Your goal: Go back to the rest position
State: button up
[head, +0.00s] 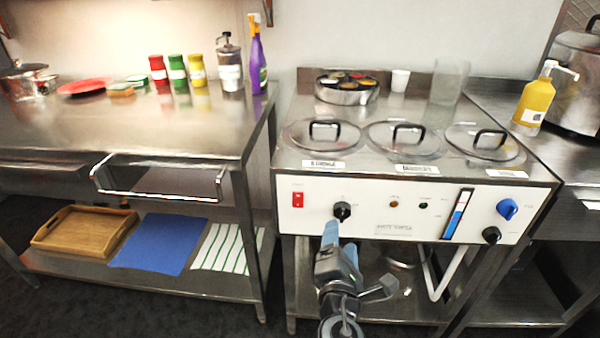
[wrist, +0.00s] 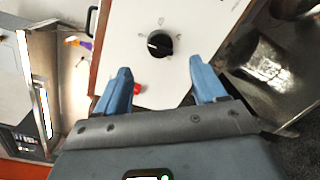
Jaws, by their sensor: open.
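My gripper (head: 340,236) is in front of the control panel of the steel unit, just below the black knob (head: 342,211) at the panel's left. In the wrist view my gripper (wrist: 160,85) is open and empty, with its two blue fingers spread apart. The black knob also shows there (wrist: 159,43), ahead of the fingertips and apart from them. No object is held.
The steel unit's front panel (head: 370,225) bears a red switch (head: 298,200), a blue knob (head: 507,209) and another black knob (head: 491,235). A steel table (head: 100,135) with a pulled-out drawer (head: 160,185) stands left. A yellow pump bottle (head: 536,100) stands right.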

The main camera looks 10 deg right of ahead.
jog(key=s+f+m+g+y, duration=0.1)
jog(key=s+f+m+y, duration=0.25)
jog(key=s, duration=0.75)
jog(key=s+f+m+g+y, duration=0.15)
jog(key=s+f+m, duration=0.25)
jog(key=s, duration=0.8)
jog(key=s+d+r+m+t+y+p, duration=0.1)
jog(key=s+d+r+m, duration=0.2)
jog(key=s+r+m, duration=1)
jog(key=s+r, duration=0.4)
jog(key=s, duration=0.3)
jog(key=shift+p, duration=0.3)
